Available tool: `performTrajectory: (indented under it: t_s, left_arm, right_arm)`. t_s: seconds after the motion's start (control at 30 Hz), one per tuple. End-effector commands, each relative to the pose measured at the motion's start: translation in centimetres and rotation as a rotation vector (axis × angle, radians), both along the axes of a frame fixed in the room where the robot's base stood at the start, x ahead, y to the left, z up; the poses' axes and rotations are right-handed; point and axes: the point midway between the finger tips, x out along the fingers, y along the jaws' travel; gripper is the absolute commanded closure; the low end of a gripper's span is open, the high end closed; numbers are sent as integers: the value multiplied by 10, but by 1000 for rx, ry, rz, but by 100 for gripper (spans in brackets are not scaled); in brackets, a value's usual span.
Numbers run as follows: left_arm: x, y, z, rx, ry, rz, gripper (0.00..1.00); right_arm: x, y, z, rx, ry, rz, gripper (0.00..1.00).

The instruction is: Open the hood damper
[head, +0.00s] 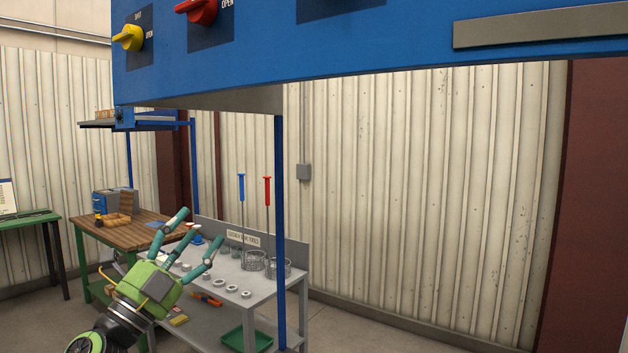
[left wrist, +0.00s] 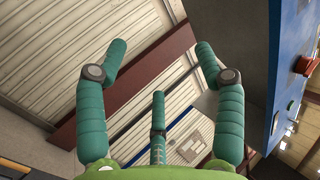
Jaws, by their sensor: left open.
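The blue hood (head: 330,75) fills the top of the head view. A yellow knob (head: 128,38) on its front has a small label reading OPEN to its right. A red knob (head: 199,10) is further right, also beside an OPEN label and cut by the top edge. I cannot tell which knob is the damper's. My left gripper (head: 201,228) is open and empty, well below the hood, its fingers pointing up. The left wrist view shows its spread fingers (left wrist: 160,72) and the hood's blue face (left wrist: 289,75) at right with an orange-red knob (left wrist: 304,63). My right gripper is not in view.
A grey bench (head: 232,285) with wire baskets (head: 254,261), small rings and a green tray (head: 246,340) stands beyond the gripper. A blue post (head: 280,220) rises to the hood. A wooden-topped table (head: 150,228) stands further left. Open air lies between gripper and hood.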

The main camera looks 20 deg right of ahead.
Motion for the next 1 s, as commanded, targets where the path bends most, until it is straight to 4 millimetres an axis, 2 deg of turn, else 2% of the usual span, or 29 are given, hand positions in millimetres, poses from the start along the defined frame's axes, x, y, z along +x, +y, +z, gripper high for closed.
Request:
performTrajectory:
  t_s: [0.03,0.07,0.1,0.17,0.2,0.3,0.4,0.5,0.63,0.8,0.9,1.0]
  left_arm:
    - [-33,-16,72,56,-153,-23,31]
    - [-54,-24,103,91,-237,-30,31]
    - [-83,-36,143,141,-354,-39,31]
    - [-134,-55,198,228,-537,-45,31]
    - [-171,-68,230,301,-667,-41,31]
    - [-236,-97,272,510,-925,-6,31]
    - [-261,-115,289,744,-1075,65,31]
    - [-265,-121,300,956,-1143,151,31]
    - [-263,-115,319,1193,-1168,286,31]
    - [-263,-96,345,1412,-1135,449,31]
    - [-262,-89,354,1471,-1116,501,31]
    - [-258,-91,358,1492,-1106,517,31]
  right_arm:
    - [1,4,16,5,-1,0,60]
    - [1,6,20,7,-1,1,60]
    - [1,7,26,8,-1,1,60]
    - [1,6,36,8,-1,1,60]
    - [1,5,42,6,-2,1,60]
    - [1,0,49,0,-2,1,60]
    - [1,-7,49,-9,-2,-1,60]
    - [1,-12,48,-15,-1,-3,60]
    - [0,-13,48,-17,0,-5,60]
    - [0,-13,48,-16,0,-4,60]
    - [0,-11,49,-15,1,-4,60]
    - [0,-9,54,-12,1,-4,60]
